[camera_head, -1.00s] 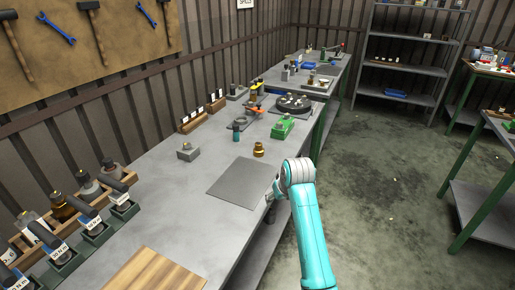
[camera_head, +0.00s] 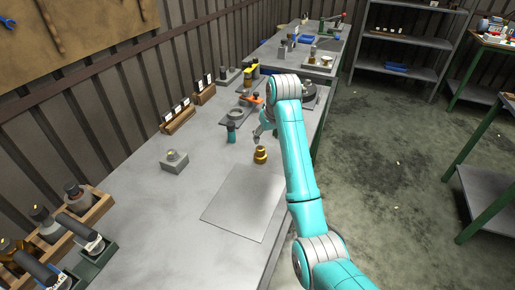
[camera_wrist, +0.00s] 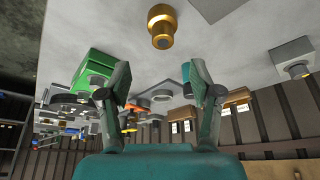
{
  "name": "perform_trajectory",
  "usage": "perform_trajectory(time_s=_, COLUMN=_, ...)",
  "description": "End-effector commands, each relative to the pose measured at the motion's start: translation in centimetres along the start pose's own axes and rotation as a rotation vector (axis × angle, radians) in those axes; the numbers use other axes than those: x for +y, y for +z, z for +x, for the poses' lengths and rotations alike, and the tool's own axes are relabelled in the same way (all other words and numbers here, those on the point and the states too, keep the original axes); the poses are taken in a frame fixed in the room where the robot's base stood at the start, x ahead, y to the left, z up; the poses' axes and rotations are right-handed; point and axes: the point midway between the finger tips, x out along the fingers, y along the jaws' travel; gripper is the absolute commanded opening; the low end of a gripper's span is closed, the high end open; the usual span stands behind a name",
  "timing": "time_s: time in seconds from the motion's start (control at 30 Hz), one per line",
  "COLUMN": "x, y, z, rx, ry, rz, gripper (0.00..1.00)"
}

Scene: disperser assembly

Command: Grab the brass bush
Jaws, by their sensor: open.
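The brass bush (camera_head: 260,154) is a small gold stepped cylinder. It stands upright on the grey workbench (camera_head: 190,205), just beyond a flat grey plate. My gripper (camera_head: 264,131) is above and slightly beyond the bush in the head view, apart from it. In the wrist view the bush (camera_wrist: 162,27) shows at the top centre, beyond the two fingertips. My gripper (camera_wrist: 160,85) has its fingers spread wide with nothing between them.
A flat grey plate (camera_head: 243,202) lies in front of the bush. A grey block (camera_head: 174,162) and a teal cylinder (camera_head: 231,132) stand to its left. A green block (camera_wrist: 96,70) shows in the wrist view. Bare bench lies left of the plate.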

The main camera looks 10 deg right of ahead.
Motion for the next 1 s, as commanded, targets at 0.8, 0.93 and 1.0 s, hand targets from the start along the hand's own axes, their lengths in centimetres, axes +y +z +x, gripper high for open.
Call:
perform_trajectory(time_s=0.8, x=-0.5, y=-0.3, z=9.5, rx=-0.003, ry=0.000, rz=0.000, gripper=0.64)
perform_trajectory(time_s=0.93, x=-0.5, y=-0.3, z=10.2, rx=-0.002, ry=0.000, rz=0.000, gripper=0.64)
perform_trajectory(time_s=1.0, x=-0.4, y=-0.3, z=10.3, rx=-0.001, ry=0.000, rz=0.000, gripper=0.64)
